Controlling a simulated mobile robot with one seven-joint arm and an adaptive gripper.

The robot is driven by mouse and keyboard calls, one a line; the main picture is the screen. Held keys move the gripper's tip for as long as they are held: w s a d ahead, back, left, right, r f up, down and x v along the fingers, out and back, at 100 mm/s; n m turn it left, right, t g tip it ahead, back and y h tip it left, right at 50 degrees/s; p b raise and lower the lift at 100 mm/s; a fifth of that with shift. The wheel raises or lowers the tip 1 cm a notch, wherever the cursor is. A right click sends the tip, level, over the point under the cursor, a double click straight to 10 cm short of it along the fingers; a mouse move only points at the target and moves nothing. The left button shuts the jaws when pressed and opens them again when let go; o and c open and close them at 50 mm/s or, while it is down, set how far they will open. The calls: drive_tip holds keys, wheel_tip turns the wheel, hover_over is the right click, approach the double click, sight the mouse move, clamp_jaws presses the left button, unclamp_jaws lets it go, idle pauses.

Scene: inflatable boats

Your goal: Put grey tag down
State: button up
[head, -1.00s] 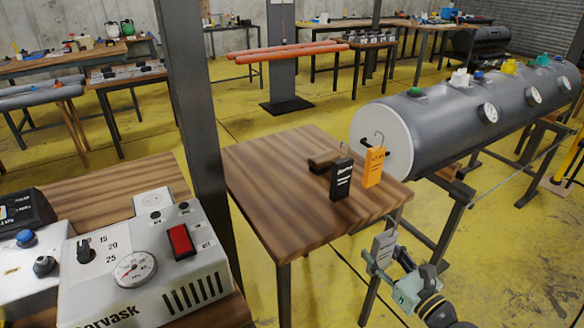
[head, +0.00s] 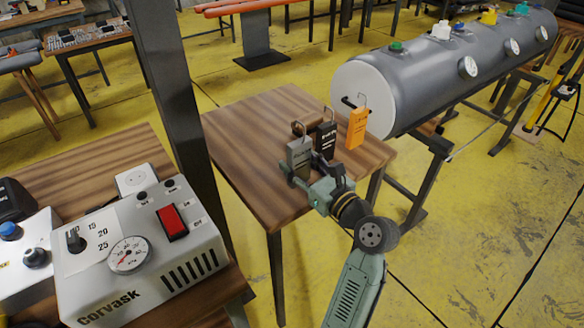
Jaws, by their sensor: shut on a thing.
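The grey tag (head: 299,158) is upright in my gripper (head: 311,179), which is shut on it. It is over the front part of the small wooden table (head: 250,135). I cannot tell whether its bottom edge touches the tabletop. A black tag (head: 326,136) stands just behind and to the right of it, partly covered by the grey tag and my gripper. An orange tag (head: 356,128) with a wire hook stands farther right, near the table's right edge.
A large grey cylinder (head: 440,75) with gauges and coloured valves lies behind the table on a stand. A dark post (head: 175,90) rises at the table's left. A control box marked Corvask (head: 140,250) sits on a bench at lower left. The table's left part is clear.

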drive_tip(key=shift+w+a+f, duration=0.1)
drive_tip(key=shift+w+a, duration=0.25)
drive_tip(key=shift+a, duration=0.45)
drive_tip(key=shift+f+p, duration=0.3)
drive_tip(key=shift+f, duration=1.45)
drive_tip(key=shift+f, duration=0.15)
drive_tip(key=o, duration=1.4)
drive_tip(key=shift+r, duration=0.2)
drive_tip(key=shift+s+d+f, duration=0.15)
drive_tip(key=shift+s+d, duration=0.1)
drive_tip(key=shift+s, duration=0.05)
drive_tip(key=b+v, duration=0.3)
drive_tip(key=v, duration=0.8)
drive_tip(key=shift+s, duration=0.15)
